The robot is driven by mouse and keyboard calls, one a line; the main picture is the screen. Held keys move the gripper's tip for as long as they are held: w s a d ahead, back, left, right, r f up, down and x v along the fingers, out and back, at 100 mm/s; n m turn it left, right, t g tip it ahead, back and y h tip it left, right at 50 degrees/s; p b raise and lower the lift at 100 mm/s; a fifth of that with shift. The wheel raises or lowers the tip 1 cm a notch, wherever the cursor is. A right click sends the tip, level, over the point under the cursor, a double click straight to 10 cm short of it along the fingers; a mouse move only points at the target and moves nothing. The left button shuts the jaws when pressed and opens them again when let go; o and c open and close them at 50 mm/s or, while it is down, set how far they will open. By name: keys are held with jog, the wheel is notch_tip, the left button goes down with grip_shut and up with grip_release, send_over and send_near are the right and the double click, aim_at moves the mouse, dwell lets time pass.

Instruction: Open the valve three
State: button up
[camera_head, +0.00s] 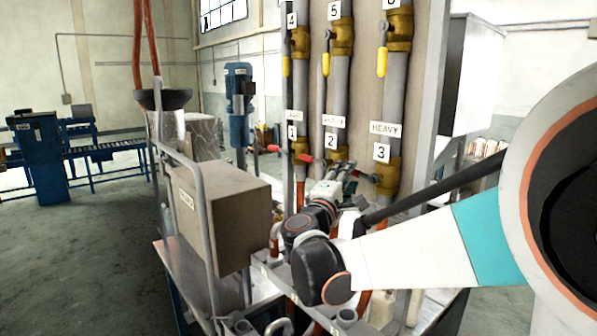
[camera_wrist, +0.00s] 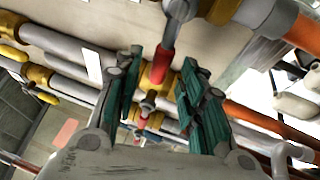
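Valve three is a brass valve (camera_head: 386,178) under the HEAVY label and the number 3 plate (camera_head: 382,153), low on the right-hand pipe. Its handle is mostly hidden by my gripper in the head view. My gripper (camera_head: 345,172) is in front of the lower valve row, close to valve three. In the wrist view my gripper (camera_wrist: 162,66) has its green fingers spread. A red handle (camera_wrist: 163,62) from the nearest brass valve (camera_wrist: 188,8) lies between the fingertips, with gaps visible on both sides. I cannot tell how deep it sits between them.
Other red handles of valve one (camera_head: 273,149) and valve two (camera_head: 303,157) are close to the left. Yellow handles (camera_head: 382,62) hang down along the upper pipes. A grey box (camera_head: 222,215) and a bent rail (camera_head: 200,190) stand left of my arm.

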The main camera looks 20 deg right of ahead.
jog(key=shift+x, duration=1.85)
grip_shut()
